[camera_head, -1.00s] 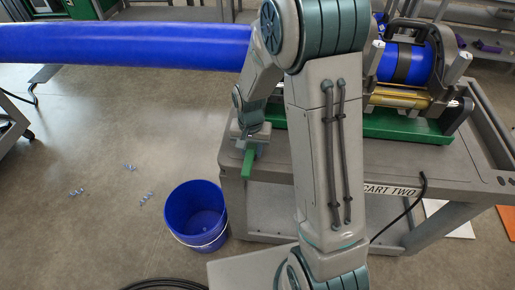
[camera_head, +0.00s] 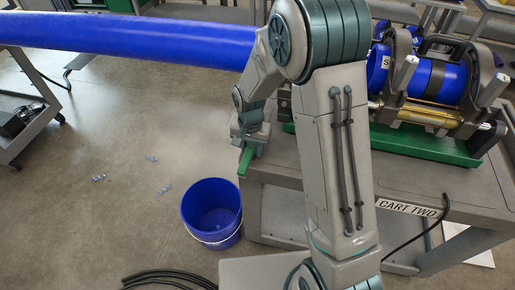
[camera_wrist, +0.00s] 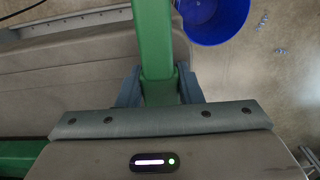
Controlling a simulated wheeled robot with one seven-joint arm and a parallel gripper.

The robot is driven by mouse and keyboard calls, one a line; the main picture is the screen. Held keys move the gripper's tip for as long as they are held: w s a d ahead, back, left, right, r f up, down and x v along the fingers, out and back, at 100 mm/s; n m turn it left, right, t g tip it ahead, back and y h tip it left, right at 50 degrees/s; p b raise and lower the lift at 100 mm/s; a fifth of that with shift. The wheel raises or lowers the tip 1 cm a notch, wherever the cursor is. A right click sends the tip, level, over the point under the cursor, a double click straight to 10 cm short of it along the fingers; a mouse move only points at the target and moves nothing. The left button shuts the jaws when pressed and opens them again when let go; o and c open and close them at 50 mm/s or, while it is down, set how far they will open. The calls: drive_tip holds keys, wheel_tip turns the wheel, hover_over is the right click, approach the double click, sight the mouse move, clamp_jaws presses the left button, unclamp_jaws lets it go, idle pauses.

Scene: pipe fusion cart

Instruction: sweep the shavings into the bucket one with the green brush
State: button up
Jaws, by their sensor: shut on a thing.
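My gripper (camera_head: 250,140) is shut on the green brush, whose handle (camera_wrist: 153,45) runs between the fingers in the wrist view. In the head view a short green part of the brush (camera_head: 246,160) shows below the gripper, at the cart's left edge. The bristles are not visible. A blue bucket (camera_head: 198,228) with a wire handle stands upright on the floor, below and left of the gripper; it also shows in the wrist view (camera_wrist: 215,30). I see no number on it. Small pale blue shavings (camera_head: 163,189) lie in several clusters on the floor left of the bucket, also in the wrist view (camera_wrist: 281,52).
Cart two (camera_head: 405,208) stands right of the bucket and carries the green-based fusion machine (camera_head: 400,146). A long blue pipe (camera_head: 130,35) crosses the upper left. Black hose (camera_head: 165,276) lies at the front. The floor around the shavings is open.

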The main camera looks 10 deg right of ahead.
drive_tip(key=shift+w+a, duration=0.35)
drive_tip(key=shift+a, duration=0.5)
drive_tip(key=shift+w+a, duration=0.3)
drive_tip(key=shift+a, duration=0.55)
drive_tip(key=shift+r+p, duration=0.3)
drive_tip(key=shift+p, duration=0.1)
drive_tip(key=shift+s+d+r+p, duration=0.1)
drive_tip(key=shift+d+r+p, duration=0.1)
drive_tip(key=shift+r+p, duration=0.5)
drive_tip(key=shift+s+d+r+p, duration=0.1)
drive_tip(key=shift+d+r+p, duration=0.15)
drive_tip(key=shift+r, duration=0.7)
drive_tip(key=shift+s+d+r+p, duration=0.1)
drive_tip(key=shift+d+r+p, duration=0.1)
drive_tip(key=shift+r+p, duration=0.5)
drive_tip(key=shift+r, duration=0.15)
drive_tip(key=shift+d, duration=0.1)
